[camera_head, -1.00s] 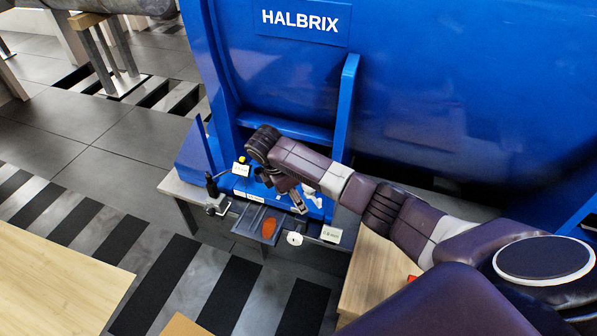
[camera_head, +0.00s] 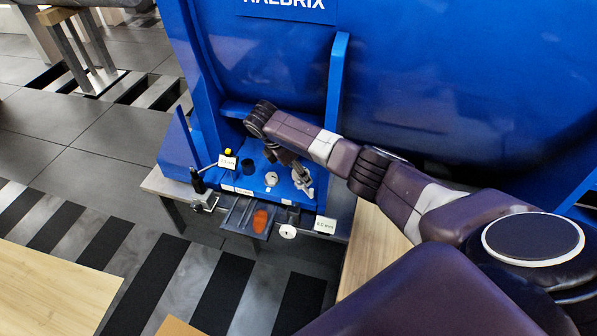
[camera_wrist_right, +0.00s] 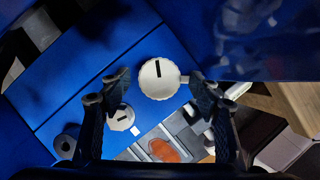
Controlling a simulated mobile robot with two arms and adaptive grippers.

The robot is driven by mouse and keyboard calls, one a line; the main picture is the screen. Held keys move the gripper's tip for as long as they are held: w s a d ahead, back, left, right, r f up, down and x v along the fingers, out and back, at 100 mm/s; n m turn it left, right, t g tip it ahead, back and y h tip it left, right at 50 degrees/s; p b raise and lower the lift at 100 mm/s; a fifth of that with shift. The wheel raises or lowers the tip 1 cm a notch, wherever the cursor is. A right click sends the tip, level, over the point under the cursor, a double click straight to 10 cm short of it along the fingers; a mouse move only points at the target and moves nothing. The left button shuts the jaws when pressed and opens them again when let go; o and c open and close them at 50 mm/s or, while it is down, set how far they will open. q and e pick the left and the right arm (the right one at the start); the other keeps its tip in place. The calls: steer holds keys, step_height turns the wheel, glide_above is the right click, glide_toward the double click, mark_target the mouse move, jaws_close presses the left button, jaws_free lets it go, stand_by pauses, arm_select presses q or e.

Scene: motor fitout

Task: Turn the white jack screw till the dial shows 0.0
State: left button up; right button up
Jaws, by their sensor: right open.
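A white round knob with a black slot mark (camera_wrist_right: 159,78), which looks like the jack screw, stands on the blue motor foot. In the head view it is partly covered at the right gripper (camera_head: 302,174). In the right wrist view my right gripper (camera_wrist_right: 160,85) is open, its fingers on either side of this knob; contact cannot be told. A smaller white marked head (camera_wrist_right: 121,117) sits on the foot beside it, also in the head view (camera_head: 271,179). A dial indicator (camera_head: 198,180) stands at the foot's left, with a small readout plate (camera_head: 227,162) too small to read surely. My left gripper is out of view.
A grey tray (camera_head: 234,215) with an orange item (camera_head: 260,221) lies in front of the foot. A white disc (camera_head: 287,231) and a label plate (camera_head: 325,225) are to its right. A dark cylinder (camera_head: 248,167) stands on the foot. The blue motor (camera_head: 430,80) rises behind.

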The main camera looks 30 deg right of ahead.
steer(key=shift+f, duration=0.1)
steer(key=shift+c, duration=0.4)
steer(key=c, duration=1.1)
